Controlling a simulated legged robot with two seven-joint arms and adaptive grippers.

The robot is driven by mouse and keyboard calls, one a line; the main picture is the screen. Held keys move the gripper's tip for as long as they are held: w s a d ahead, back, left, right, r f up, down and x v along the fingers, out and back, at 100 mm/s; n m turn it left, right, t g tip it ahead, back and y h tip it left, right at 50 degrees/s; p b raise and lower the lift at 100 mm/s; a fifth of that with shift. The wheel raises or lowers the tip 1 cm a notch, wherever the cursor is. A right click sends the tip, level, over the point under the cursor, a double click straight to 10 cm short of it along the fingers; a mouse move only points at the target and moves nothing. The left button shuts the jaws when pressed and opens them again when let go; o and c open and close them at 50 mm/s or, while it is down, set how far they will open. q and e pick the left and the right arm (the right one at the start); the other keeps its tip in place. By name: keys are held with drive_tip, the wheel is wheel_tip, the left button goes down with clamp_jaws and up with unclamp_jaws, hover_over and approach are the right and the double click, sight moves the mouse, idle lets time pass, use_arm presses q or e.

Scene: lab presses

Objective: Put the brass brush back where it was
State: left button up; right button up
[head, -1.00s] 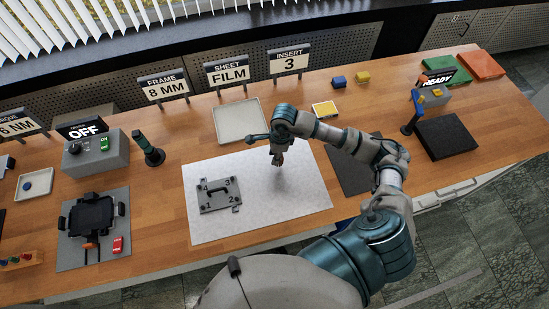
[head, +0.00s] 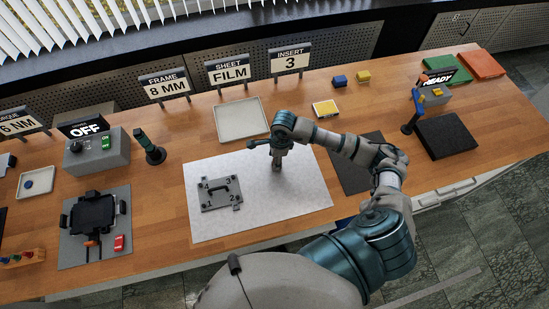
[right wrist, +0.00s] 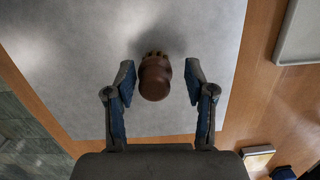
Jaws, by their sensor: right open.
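The brush (right wrist: 155,78), with a rounded brown handle and brass-coloured bristles at its far end, shows in the right wrist view over the pale mat (right wrist: 60,60). My right gripper (right wrist: 159,76) is open, with one finger on each side of the brush and gaps between. In the head view my right gripper (head: 277,163) points down over the right part of the mat (head: 305,190); I cannot make out the brush there. My left gripper is not in view.
A grey numbered plate with a handle (head: 221,194) lies on the mat's left part. A pale empty tray (head: 241,121) stands behind the mat. A dark pad (head: 352,172) lies to its right. A yellow-topped block (head: 325,109) sits behind the arm.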

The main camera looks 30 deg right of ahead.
wheel_tip(320, 180, up, 12)
drive_tip(key=d+b, duration=0.1)
drive_tip(key=shift+s+d+r, duration=0.15)
drive_tip(key=shift+s, duration=0.15)
drive_tip(key=shift+r, duration=0.1)
idle(0.3)
